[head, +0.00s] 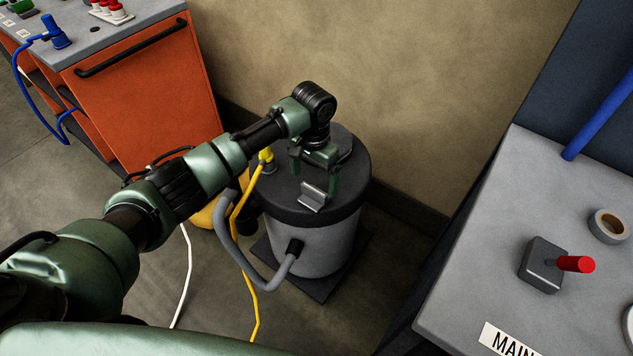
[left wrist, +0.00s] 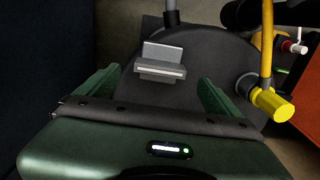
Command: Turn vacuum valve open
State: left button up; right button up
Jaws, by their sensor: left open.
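A grey lever box with a red handle (head: 575,264) sits on the grey bench at the right, and the handle points right in the head view. Which part is the vacuum valve is not certain. My left gripper (head: 314,180) is open above the black lid of a grey canister (head: 312,243), far left of that lever. A silver angled plate (head: 313,195) stands on the lid. In the left wrist view the plate (left wrist: 161,60) shows between and beyond my open fingers (left wrist: 155,92), with nothing held. My right gripper is out of view.
A yellow connector (head: 266,158) and a grey hose (head: 247,265) are at the canister. A yellow cable and a white cable run over the floor. An orange cabinet (head: 155,100) stands at left. A tape roll (head: 608,226) and a partly visible "MAIN" label (head: 507,343) are on the right bench.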

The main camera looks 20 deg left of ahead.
aim_at(314, 189)
pick_arm(q)
notch_tip(314, 189, down, 3)
jog(key=shift+s, duration=0.15)
notch_tip(314, 189, down, 2)
jog(key=shift+f, duration=0.3)
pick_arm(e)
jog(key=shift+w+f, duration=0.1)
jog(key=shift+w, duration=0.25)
pick_arm(q)
jog(key=c, duration=1.4)
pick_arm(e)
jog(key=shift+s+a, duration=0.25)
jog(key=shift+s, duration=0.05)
